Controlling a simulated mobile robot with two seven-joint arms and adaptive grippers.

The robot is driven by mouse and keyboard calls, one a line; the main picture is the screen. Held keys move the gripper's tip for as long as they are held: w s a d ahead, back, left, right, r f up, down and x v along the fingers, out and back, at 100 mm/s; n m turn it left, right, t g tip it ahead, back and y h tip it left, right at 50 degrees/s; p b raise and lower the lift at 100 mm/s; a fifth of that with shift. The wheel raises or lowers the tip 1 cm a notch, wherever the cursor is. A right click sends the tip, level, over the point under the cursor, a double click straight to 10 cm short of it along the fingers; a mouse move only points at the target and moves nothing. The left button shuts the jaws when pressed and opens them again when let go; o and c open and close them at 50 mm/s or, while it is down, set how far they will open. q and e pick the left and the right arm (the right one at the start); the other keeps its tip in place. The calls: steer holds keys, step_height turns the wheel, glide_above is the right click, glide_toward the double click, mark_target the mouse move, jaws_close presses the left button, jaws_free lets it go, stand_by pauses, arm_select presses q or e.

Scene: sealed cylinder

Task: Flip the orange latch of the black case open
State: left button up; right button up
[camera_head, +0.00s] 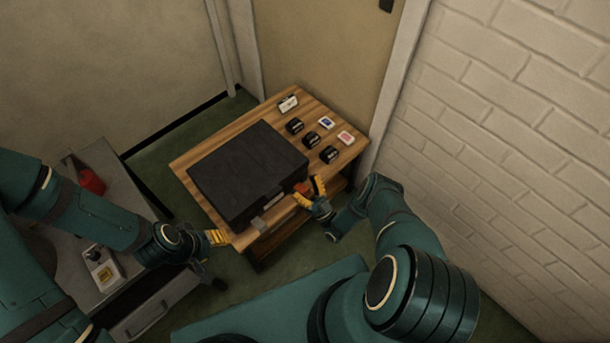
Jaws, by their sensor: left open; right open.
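The black case (245,165) lies closed on the wooden table (185,160). A small orange-red latch (301,187) shows at the right end of its front side. My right gripper (309,192) is open, with its yellow fingers around or right beside this latch; I cannot tell whether they touch it. A grey latch-like piece (259,224) sits near the left end of the same side. My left gripper (219,238) is open and empty, near the table's front left corner, apart from the case.
Several small black items (311,139) and cards (326,122) lie on the table behind and right of the case. A grey cabinet (120,185) at left holds a red object (91,181) and a pale box with a button (101,268). A white brick wall (520,130) stands at right.

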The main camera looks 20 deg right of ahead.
mark_target(305, 190)
step_height(305, 190, up, 8)
stand_by(0.5)
steer(key=shift+s, duration=0.1)
stand_by(0.4)
